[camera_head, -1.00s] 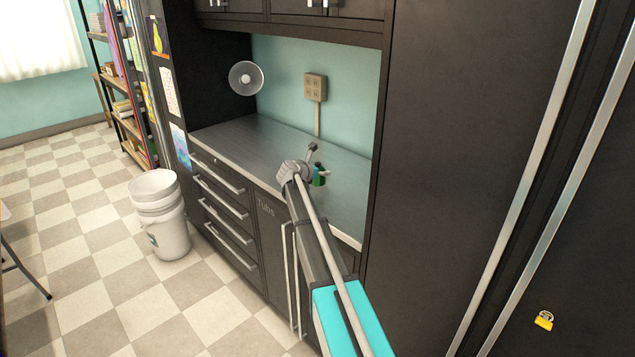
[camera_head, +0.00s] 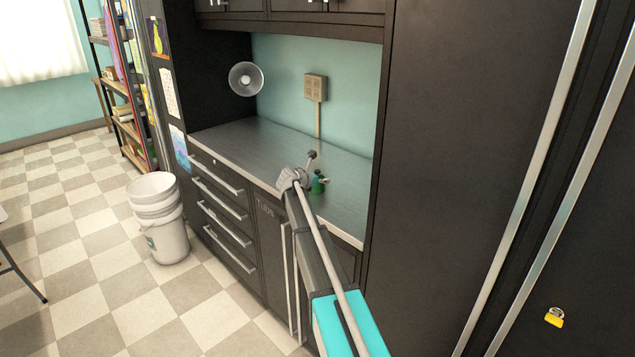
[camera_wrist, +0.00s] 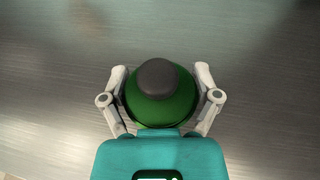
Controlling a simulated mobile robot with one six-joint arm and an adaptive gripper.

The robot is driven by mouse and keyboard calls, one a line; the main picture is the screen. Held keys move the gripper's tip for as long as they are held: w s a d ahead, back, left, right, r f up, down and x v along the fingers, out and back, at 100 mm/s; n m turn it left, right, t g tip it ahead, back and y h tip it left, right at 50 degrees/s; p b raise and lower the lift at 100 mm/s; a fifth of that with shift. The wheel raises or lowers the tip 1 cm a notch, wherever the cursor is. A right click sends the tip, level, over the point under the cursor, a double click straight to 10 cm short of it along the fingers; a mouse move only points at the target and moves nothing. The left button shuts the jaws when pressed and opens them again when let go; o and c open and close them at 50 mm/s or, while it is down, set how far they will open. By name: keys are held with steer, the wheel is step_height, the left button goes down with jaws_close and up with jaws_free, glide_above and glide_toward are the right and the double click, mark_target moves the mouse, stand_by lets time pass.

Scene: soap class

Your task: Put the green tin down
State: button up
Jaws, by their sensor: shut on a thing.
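The green tin (camera_head: 318,187) is at the end of my arm, over the right part of the grey counter (camera_head: 250,137) in the head view. In the wrist view the green tin (camera_wrist: 160,104) is seen from above, round, with a dark grey cap. My gripper (camera_wrist: 161,92) is shut on it, one pale finger on each side. My gripper (camera_head: 314,180) is small and partly hidden by the wrist in the head view. The tin's base is hidden, so I cannot tell whether it touches the counter.
The counter around the tin is bare. A wall outlet (camera_head: 315,88) and a round metal lamp (camera_head: 246,77) are behind it. A tall dark cabinet (camera_head: 450,150) stands close on the right. White buckets (camera_head: 160,225) stand on the floor at left.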

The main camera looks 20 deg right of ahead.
steer(key=o, duration=1.1)
steer(key=shift+f, duration=0.1)
steer(key=shift+s+a+r+p, duration=0.3)
steer(key=shift+a+r, duration=0.1)
steer(key=shift+a, duration=0.05)
steer(key=p+v, duration=0.3)
steer(key=v, duration=0.6)
steer(key=shift+p+v, duration=0.5)
steer(key=shift+v, duration=0.45)
steer(key=shift+f, duration=0.1)
